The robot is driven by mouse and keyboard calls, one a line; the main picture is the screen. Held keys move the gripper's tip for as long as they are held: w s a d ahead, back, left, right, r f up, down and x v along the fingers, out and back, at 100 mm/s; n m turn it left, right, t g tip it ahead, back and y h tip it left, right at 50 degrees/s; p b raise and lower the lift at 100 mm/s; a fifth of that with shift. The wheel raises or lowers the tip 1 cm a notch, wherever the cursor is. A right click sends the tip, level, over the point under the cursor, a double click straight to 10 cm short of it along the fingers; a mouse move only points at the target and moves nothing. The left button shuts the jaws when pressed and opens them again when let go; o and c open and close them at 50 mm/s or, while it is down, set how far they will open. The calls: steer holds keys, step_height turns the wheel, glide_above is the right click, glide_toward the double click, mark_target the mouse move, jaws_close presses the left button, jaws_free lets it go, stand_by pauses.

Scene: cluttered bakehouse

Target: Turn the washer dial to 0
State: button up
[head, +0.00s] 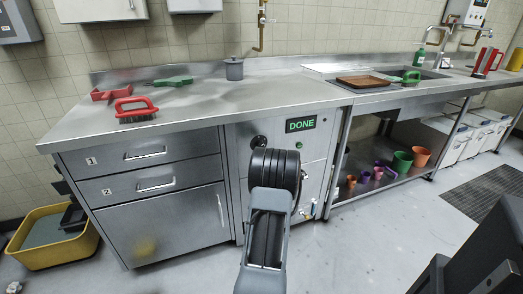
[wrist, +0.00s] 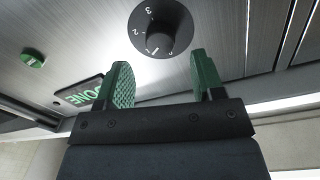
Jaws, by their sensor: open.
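The washer dial (wrist: 160,27) is a round black knob on a dark plate in the brushed metal front. The numerals 3 and 2 show beside it; marks near its lower edge are too small to read surely, so its setting is unclear. The dial also shows in the head view (head: 258,141), just above my arm. My gripper (wrist: 160,62) is open, with its two green fingers apart and nothing between them. In the wrist view the dial appears beyond the fingertips, between their lines and apart from them. In the head view my arm hides the gripper.
The washer's display (head: 300,124) reads DONE in green, with a green button (head: 299,145) below it. A steel counter (head: 200,110) runs above, holding a red brush (head: 135,108) and a grey pot (head: 234,69). Drawers (head: 150,167) stand left, a yellow tub (head: 55,256) farther left.

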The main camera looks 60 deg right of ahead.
mark_target(261, 146)
steer(key=shift+x, duration=2.25)
steer(key=c, duration=0.9)
steer(key=shift+b, duration=0.3)
steer(key=shift+c, duration=0.2)
steer(key=shift+n+b, duration=0.3)
steer(key=shift+s+n+b, duration=0.1)
steer(key=shift+n+b, duration=4.3)
steer(key=shift+n, duration=1.3)
